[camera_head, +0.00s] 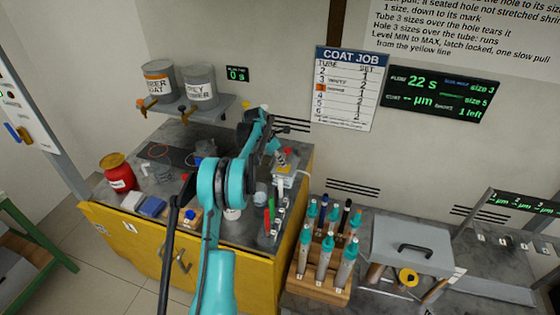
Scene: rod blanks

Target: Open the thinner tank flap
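A red can (121,178) with a yellowish-brown top (113,160) stands at the left end of the grey bench top. It has a white label too small to read, so I cannot confirm that it is the thinner tank. Its top appears to be down. My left arm rises from the bottom middle and reaches over the bench. My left gripper (250,122) is near the back wall, to the right of the can and well apart from it. It is small and partly covered by the arm, so its fingers are unclear. My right gripper is not in view.
Two labelled grey tanks (200,88) with taps stand on a wall shelf (190,113). Small blocks, jars and tools crowd the yellow-fronted bench (130,240). A wooden rack (320,280) of teal-topped tubes and a grey lidded box (412,240) stand at right.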

